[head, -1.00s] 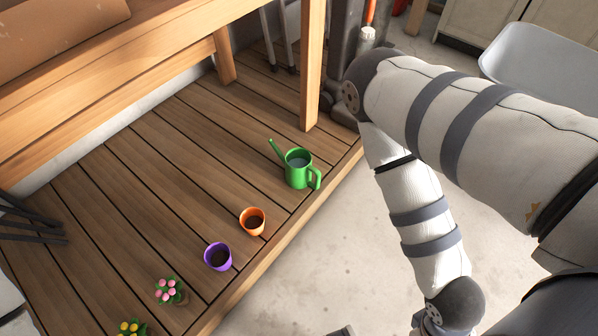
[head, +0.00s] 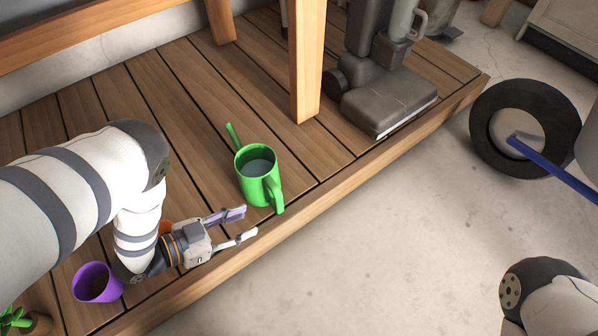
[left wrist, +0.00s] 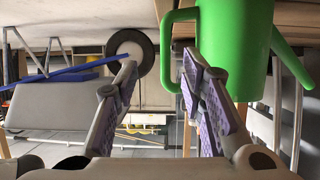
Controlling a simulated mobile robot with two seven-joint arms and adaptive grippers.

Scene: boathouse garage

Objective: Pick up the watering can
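The green watering can (head: 258,178) stands upright on the wooden deck near its front edge. Its spout points to the back left and its handle faces the front right. My left gripper (head: 248,224) is open and empty, just in front of the can, with its fingers pointing toward the handle side. In the left wrist view the can (left wrist: 236,45) fills the upper right. Its handle lies across the view between the spread fingertips (left wrist: 158,66), closer to the right finger; I cannot tell whether they touch. My right gripper is out of view.
A purple pot (head: 97,283) stands on the deck at lower left. An orange pot (head: 165,227) is mostly hidden by my left wrist. A wooden post (head: 307,65) and a grey vacuum cleaner (head: 388,101) stand behind the can. A wheel (head: 526,128) is at right; bare concrete floor lies in front.

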